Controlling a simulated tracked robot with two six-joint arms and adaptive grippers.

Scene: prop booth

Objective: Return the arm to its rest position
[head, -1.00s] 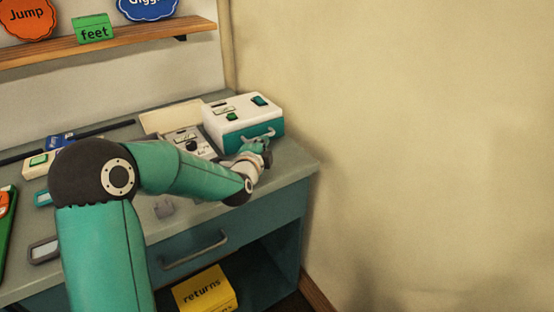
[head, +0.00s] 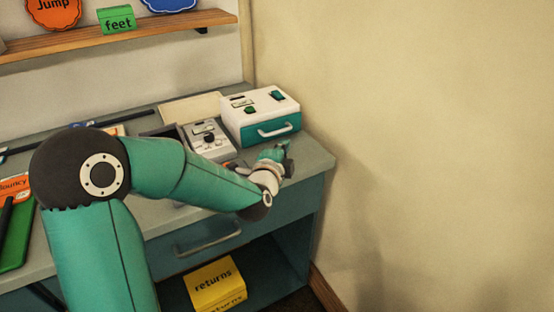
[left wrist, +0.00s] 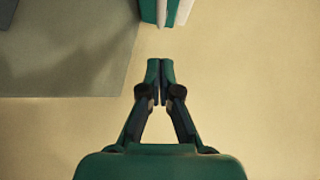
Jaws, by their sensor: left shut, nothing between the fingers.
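My left arm (head: 190,180) reaches in from the left across the desk. Its gripper (head: 284,150) is near the desk's right end, in front of the white and teal box (head: 262,112) with a handle. In the left wrist view the gripper (left wrist: 160,80) has its two fingertips together with nothing between them. An edge of the teal and white box (left wrist: 150,10) shows just beyond the fingertips at the top of that view, apart from them. My right gripper is not in view.
The grey desk (head: 312,160) ends at the right, before a bare beige wall (head: 430,130). A grey device with a knob (head: 208,143) stands left of the box. A yellow "returns" box (head: 215,285) sits on the lower shelf. A wall shelf (head: 120,38) holds a green "feet" block (head: 117,19).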

